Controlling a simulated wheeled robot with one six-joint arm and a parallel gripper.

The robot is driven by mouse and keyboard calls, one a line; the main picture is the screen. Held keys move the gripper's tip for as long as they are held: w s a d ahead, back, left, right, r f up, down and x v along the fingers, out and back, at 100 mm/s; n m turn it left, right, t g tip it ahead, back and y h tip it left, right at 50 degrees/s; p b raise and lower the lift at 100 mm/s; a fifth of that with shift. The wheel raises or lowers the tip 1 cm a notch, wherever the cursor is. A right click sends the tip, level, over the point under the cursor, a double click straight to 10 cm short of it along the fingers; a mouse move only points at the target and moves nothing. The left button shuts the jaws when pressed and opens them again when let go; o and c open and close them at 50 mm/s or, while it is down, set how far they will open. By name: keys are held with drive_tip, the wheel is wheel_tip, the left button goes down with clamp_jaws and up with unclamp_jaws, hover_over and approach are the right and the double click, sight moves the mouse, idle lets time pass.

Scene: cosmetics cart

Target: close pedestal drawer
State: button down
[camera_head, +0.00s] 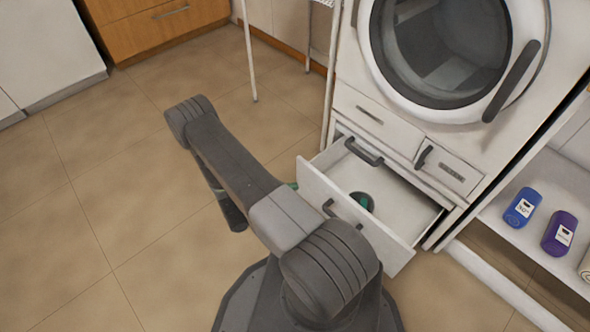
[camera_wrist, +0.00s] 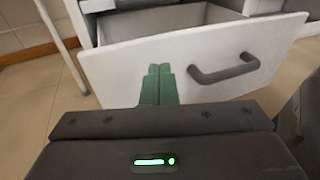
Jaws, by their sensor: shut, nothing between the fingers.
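The white pedestal drawer (camera_head: 400,205) under the washing machine is pulled open. Its front panel (camera_head: 318,192) has a dark grey handle (camera_head: 345,211), and a dark round item (camera_head: 361,202) lies inside. In the wrist view the drawer front (camera_wrist: 130,65) spans the picture, with its handle (camera_wrist: 223,68) to the right of my fingers. My gripper (camera_wrist: 160,72) is shut and empty, its green fingertips in front of the left half of the panel. I cannot tell whether they touch it. In the head view my arm hides most of the gripper; a bit of green shows beside the panel's outer face.
The washing machine (camera_head: 440,45) stands on the pedestal (camera_head: 335,125). A white rack leg (camera_head: 248,50) stands at the back. The tiled floor (camera_head: 90,190) on the left is clear.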

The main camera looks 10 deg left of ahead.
drive_tip(key=s+a+f+n+t+y, duration=0.1)
drive_tip(key=s+a+n+t+y, duration=0.15)
drive_tip(key=a+n+t, duration=0.4)
drive_tip(key=m+g+b, duration=0.1)
drive_tip(key=m+b, duration=0.2)
approach(303, 164)
drive_tip(key=shift+y, duration=0.35)
drive_tip(key=x, duration=0.4)
drive_tip(key=shift+w+d+r, duration=0.15)
drive_tip(key=shift+w+d, duration=0.05)
drive_tip(key=shift+d, duration=0.2)
drive_tip(key=shift+b+x, duration=0.45)
drive_tip(key=shift+x, duration=0.55)
drive_tip(key=shift+r, duration=0.1)
